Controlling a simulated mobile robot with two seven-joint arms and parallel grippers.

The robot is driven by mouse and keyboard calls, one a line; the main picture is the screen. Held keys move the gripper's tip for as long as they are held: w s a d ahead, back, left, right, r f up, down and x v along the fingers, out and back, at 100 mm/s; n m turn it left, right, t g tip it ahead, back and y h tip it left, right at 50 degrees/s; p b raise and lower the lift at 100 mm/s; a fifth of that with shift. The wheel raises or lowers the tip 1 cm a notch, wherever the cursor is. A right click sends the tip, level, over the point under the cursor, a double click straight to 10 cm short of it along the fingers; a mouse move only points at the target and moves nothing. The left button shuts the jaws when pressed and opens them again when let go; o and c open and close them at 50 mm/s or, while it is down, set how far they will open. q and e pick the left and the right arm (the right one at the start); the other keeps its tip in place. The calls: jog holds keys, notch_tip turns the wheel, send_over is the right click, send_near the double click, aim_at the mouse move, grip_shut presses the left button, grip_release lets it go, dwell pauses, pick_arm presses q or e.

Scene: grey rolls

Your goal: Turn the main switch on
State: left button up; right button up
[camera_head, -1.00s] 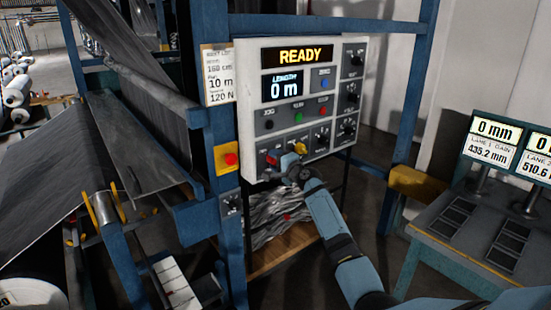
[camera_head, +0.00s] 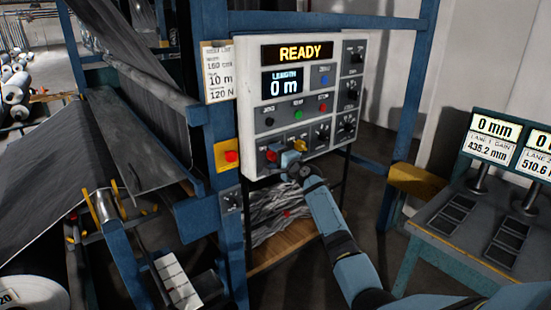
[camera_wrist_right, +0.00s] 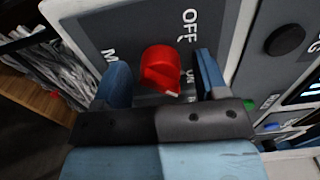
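The main switch is a red knob (camera_head: 271,156) at the lower left of the white control panel. In the right wrist view the red knob (camera_wrist_right: 160,69) stands out from a dark plate. OFF is printed above it; a partly hidden label like ON is at its lower right. A small pale mark shows at the knob's lower end, on the side away from OFF. My right gripper (camera_head: 284,160) is at the panel; in the wrist view its fingers (camera_wrist_right: 163,80) stand apart on both sides of the knob, with gaps showing. My left gripper is out of view.
The control panel (camera_head: 241,110) shows READY and 0 m, with a yellow knob (camera_head: 300,145) close beside my right gripper. A red button on a yellow box (camera_head: 226,157) is on the blue post to the left. A desk with displays (camera_head: 492,140) stands at the right.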

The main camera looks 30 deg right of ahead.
jog(key=s+d+b, duration=0.1)
jog(key=s, duration=1.2)
jog(key=shift+s, duration=0.4)
jog(key=shift+f, duration=0.1)
jog(key=s+a+f+n+g+p, duration=0.1)
jog(key=s+a+f+n+g, duration=0.1)
jog(key=s+a+f+n, duration=0.5)
jog(key=s+a+f+n+g, duration=0.3)
jog(key=s+a+f, duration=0.5)
jog(key=f, duration=0.6)
jog(key=s+a+f+n+g, duration=0.1)
jog(key=s+a+f+n, duration=0.2)
jog(key=s+a+n, duration=0.2)
jog(key=s+a+f+n+g+y+p, duration=0.1)
jog(key=s+a+f+n, duration=0.3)
jog(key=s+a, duration=0.7)
jog(key=s+n, duration=0.1)
jog(key=s, duration=0.3)
jog(key=shift+s+a+f+y+p, duration=0.15)
jog(key=shift+f+y+p, duration=0.1)
jog(key=shift+y+p, duration=0.05)
